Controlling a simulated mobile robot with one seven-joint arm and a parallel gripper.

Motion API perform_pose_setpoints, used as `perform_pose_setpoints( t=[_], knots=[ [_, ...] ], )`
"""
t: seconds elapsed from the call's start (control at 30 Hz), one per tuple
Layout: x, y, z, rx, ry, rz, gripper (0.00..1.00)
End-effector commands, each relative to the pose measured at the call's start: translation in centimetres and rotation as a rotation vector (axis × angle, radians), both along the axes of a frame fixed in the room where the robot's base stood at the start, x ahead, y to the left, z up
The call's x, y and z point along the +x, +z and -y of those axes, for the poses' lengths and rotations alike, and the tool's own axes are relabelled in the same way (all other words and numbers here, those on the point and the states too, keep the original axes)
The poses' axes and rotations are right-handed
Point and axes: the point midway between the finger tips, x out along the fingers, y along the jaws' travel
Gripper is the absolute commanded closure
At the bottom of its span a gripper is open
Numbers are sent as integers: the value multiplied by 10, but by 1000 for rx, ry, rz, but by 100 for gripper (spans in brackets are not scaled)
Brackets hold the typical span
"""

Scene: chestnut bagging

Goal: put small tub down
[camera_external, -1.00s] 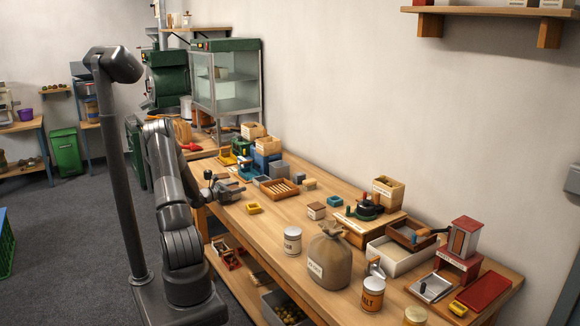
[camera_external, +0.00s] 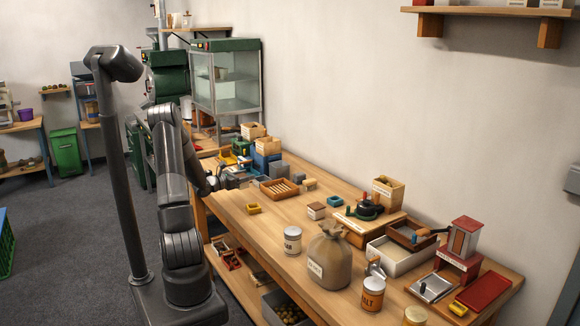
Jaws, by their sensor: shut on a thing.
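My gripper (camera_external: 238,180) is over the left part of the long wooden workbench (camera_external: 276,226), low among the small items left of the slatted wooden tray (camera_external: 279,189). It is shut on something. The small tub in its jaws is too small and too covered by the gripper to make out clearly. I cannot tell whether its bottom touches the bench.
A grey box (camera_external: 279,169) and a blue box (camera_external: 266,161) stand close behind the gripper. A cloth sack (camera_external: 329,262) and a white tin (camera_external: 292,241) stand nearer the front. Bare bench lies between the yellow container and the white tin.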

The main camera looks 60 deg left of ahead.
Motion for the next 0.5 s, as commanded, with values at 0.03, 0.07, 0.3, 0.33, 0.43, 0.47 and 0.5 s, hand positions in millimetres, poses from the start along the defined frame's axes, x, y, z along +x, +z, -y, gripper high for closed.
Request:
perform_pose_setpoints(
  t=[0.03, 0.07, 0.3, 0.33, 0.43, 0.47, 0.5],
  knots=[
    [3, 7, 11, 3, -4, 0, 72],
    [4, 10, 16, 2, -3, 0, 72],
    [12, 28, 45, 2, -1, 0, 72],
    [12, 29, 47, 2, -1, 0, 72],
    [14, 32, 51, 1, -1, 0, 72],
    [14, 32, 52, 1, 0, 0, 72],
    [14, 33, 53, 1, 0, 0, 72]
  ],
)
